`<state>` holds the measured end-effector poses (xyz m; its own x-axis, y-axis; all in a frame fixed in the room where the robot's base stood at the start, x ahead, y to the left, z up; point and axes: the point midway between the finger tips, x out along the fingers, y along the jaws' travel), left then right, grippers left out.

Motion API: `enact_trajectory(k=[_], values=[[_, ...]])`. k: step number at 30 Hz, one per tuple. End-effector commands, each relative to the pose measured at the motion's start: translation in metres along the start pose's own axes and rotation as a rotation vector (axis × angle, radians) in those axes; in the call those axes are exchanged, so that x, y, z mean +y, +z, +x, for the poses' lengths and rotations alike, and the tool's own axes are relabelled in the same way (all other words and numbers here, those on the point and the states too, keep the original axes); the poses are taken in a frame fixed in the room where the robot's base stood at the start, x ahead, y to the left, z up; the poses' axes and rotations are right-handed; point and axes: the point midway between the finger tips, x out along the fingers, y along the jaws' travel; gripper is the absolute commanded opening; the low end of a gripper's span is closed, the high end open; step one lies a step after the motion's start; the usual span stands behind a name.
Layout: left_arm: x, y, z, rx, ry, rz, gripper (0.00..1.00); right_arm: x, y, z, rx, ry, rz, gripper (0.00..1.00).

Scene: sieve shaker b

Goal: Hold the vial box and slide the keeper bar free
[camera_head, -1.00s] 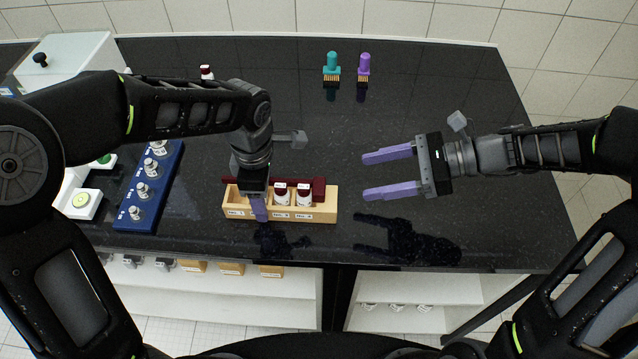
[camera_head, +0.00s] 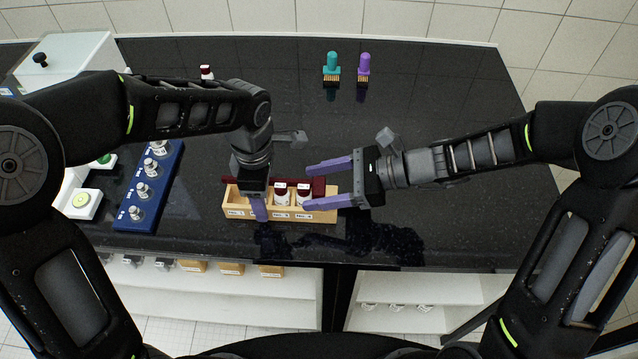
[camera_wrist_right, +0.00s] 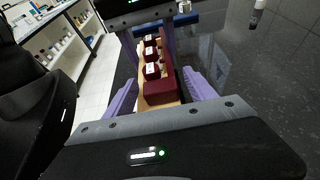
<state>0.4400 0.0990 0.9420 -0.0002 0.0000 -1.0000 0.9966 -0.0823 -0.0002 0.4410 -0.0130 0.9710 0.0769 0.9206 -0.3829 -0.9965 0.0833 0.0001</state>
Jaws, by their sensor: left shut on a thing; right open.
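The wooden vial box (camera_head: 290,215) sits on the black bench with labelled compartments along its front. My left gripper (camera_head: 257,205) is shut on the left part of the vial box, hiding that part. My right gripper (camera_head: 310,185) is open, its purple fingers at the right end of the box; in the right wrist view its fingers (camera_wrist_right: 160,95) lie either side of the bar's end.
A blue rack (camera_head: 150,190) with several metal-topped items stands left of the box. Teal (camera_head: 331,65) and purple (camera_head: 363,66) brushes stand at the back. A small red-capped vial (camera_head: 206,72) is at the back left. The bench on the right is clear.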

Motion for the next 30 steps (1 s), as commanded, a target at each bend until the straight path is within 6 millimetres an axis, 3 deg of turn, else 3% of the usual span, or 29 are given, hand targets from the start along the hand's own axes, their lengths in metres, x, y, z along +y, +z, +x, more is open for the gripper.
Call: enact_trajectory(k=[5, 27, 30], values=[[0.0004, 0.0003, -0.0004, -0.001, 0.001, 0.0, 0.0, 0.0001, 0.0001, -0.0002, 0.0, 0.0, 0.0, 0.64], [0.0004, 0.0002, -0.0004, -0.001, 0.002, 0.0, 0.0, 0.0, 0.0001, -0.0006, 0.0, 0.0, 0.0, 0.03], [0.0005, 0.0002, -0.0004, -0.001, 0.002, 0.0, 0.0, 0.0, 0.0001, -0.0006, 0.0, 0.0, 0.0, 0.0]])
